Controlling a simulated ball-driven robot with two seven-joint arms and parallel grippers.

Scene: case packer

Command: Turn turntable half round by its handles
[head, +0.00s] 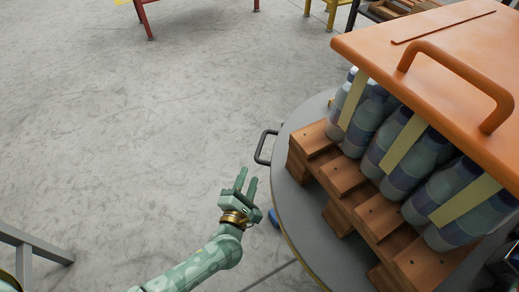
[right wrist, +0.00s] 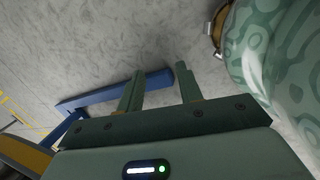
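The grey round turntable (head: 283,215) is on the right in the head view and carries a wooden pallet (head: 345,177) of bottles. One dark handle (head: 263,147) sticks out from its left rim. My left gripper (head: 247,176) is open and empty, with its two fingers apart, just below and left of that handle and not around it. My right gripper (right wrist: 160,88) shows in the right wrist view with its two fingers spread and nothing between them. No turntable handle is visible in the right wrist view.
An orange cover (head: 420,50) with a big handle tops the bottles (head: 375,125). A grey metal frame (head: 30,245) stands at the lower left. A blue bar (right wrist: 110,90) lies beyond my right fingers.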

